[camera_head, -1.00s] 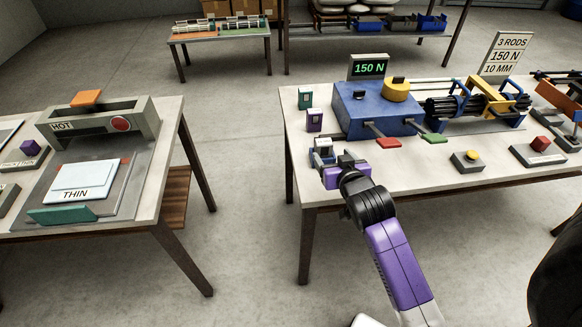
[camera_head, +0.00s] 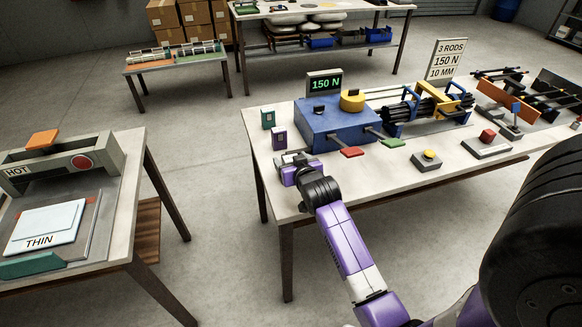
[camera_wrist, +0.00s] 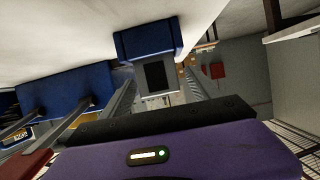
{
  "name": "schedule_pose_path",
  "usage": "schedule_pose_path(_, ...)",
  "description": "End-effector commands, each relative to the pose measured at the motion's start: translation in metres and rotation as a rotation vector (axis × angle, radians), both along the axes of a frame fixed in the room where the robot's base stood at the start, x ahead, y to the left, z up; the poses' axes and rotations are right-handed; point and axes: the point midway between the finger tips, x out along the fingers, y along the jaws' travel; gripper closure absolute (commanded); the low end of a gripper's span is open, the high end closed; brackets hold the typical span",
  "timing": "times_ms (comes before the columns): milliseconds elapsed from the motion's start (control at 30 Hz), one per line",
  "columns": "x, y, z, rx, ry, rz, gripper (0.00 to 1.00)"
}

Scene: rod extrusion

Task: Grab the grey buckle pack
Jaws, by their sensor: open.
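A light grey pack (camera_wrist: 155,77) with a dark panel shows in the wrist view, at a blue block-like holder (camera_wrist: 147,40). I take it for the grey buckle pack. My gripper (camera_wrist: 158,92) is open, with one finger to the left of the pack and the other to its right. I cannot tell whether either finger touches it. In the head view my gripper (camera_head: 287,161) is low at the table's left front corner. It mostly hides the grey pack there.
A green pack (camera_head: 268,118) and a purple pack (camera_head: 279,138) stand just behind my gripper. A blue machine (camera_head: 335,128) with a red paddle (camera_head: 353,152) and a green paddle (camera_head: 391,143) stands to the right. The display (camera_head: 325,84) reads 150 N. Floor lies left of the table (camera_head: 345,188).

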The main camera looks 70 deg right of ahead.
Motion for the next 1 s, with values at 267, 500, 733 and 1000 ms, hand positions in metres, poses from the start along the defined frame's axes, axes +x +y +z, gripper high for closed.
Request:
schedule_pose_path(267,0.000,0.000,0.000,0.000,0.000,0.000,0.57)
schedule_pose_path(500,0.000,0.000,0.000,0.000,0.000,0.000,1.00)
schedule_pose_path(733,0.000,0.000,0.001,-0.001,-0.001,0.000,1.00)
schedule_pose_path(1000,0.000,0.000,0.018,-0.003,-0.003,0.000,1.00)
